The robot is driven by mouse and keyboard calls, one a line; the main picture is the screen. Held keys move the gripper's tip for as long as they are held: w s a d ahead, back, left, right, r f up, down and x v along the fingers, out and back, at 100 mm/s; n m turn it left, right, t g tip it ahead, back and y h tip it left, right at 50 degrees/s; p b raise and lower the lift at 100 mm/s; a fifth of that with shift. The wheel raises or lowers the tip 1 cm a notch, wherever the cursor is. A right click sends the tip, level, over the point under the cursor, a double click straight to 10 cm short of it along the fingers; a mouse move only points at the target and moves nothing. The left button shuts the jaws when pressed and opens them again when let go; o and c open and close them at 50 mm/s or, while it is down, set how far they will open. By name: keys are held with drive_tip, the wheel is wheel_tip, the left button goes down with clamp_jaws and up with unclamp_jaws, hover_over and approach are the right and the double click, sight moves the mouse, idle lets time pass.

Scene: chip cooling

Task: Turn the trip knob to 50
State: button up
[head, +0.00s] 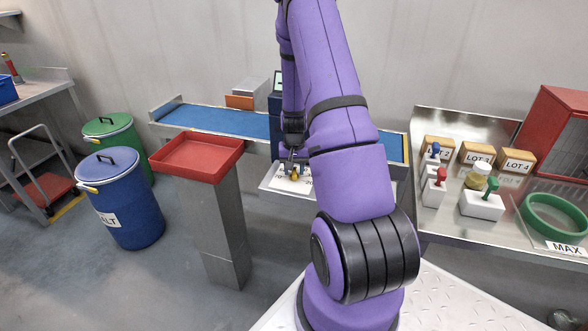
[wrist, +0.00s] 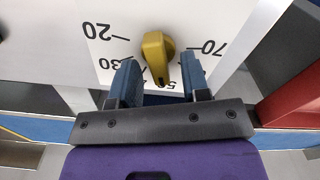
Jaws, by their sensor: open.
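The yellow trip knob (wrist: 156,52) sits on a white dial plate (wrist: 195,17) in the wrist view. The marks 20, 30, 50 and 70 show upside down around it, the 50 partly covered. The knob's narrow end points down in that picture, close to the 50; I cannot tell if it lines up exactly. My gripper (wrist: 158,66) is open, one blue finger on each side of the knob's narrow end, with gaps visible. In the head view the knob (head: 295,174) shows small on the plate just below my gripper (head: 291,160).
A blue conveyor (head: 215,120) runs behind the dial plate. A red tray (head: 198,157) on a grey pedestal stands to the left. A steel bench (head: 450,225) on the right holds blocks with coloured handles, lot boxes and a green ring (head: 553,216).

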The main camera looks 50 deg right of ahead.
wheel_tip(320, 180, up, 11)
idle(0.5)
drive_tip(key=shift+f, duration=0.1)
idle(0.4)
drive_tip(key=s+a+r+n+t, duration=0.2)
drive_tip(key=a+r+n+t, duration=0.15)
drive_tip(key=a+r, duration=1.55)
drive_tip(key=s+a+r+n+t, duration=0.1)
drive_tip(key=s+a+r+n, duration=0.2)
drive_tip(key=s+a+r, duration=0.2)
drive_tip(key=s+a+r+n, duration=0.3)
drive_tip(key=s+a+r, duration=0.2)
drive_tip(key=s, duration=0.7)
drive_tip(key=shift+a+t, duration=0.35)
drive_tip(key=shift+a, duration=1.05)
